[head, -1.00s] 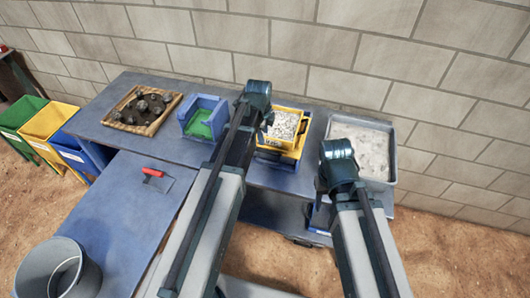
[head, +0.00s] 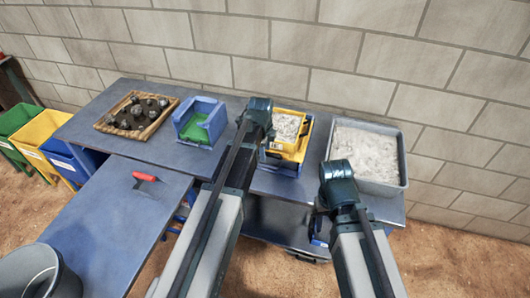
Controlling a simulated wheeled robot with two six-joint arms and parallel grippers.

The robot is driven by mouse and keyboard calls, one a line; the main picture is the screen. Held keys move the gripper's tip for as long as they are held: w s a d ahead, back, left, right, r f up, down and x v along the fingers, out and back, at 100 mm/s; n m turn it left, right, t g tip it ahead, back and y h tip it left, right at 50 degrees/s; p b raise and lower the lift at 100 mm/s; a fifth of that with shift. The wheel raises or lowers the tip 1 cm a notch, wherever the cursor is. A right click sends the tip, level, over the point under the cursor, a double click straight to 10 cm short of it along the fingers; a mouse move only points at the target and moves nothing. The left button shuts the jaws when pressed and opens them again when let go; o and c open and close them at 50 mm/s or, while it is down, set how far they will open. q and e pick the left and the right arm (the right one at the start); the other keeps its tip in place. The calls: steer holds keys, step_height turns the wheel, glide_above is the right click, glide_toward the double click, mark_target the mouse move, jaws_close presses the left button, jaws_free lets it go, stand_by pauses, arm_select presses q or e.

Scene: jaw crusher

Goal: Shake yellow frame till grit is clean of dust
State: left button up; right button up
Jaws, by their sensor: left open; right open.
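The yellow frame (head: 301,150) stands on the blue-grey bench, with pale grit (head: 287,127) lying inside it. A blue part shows under its front. My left gripper (head: 268,140) is at the frame's left side, mostly hidden behind my own wrist. It is open, and I cannot tell whether it touches the frame. My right gripper (head: 318,228) is lower, in front of the bench edge and to the right of the frame. It is open and partly hidden by its wrist, with nothing visible in it.
A grey tray of pale dust (head: 402,172) stands right of the frame. A blue box with green inside (head: 200,122) and a wooden tray of dark stones (head: 137,116) stand left. A red-handled trowel (head: 146,177) lies on the nearer table, with a grey bucket (head: 40,275) and coloured bins (head: 42,130) further left.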

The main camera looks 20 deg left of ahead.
arm_select(q)
jaws_close()
stand_by(1.3)
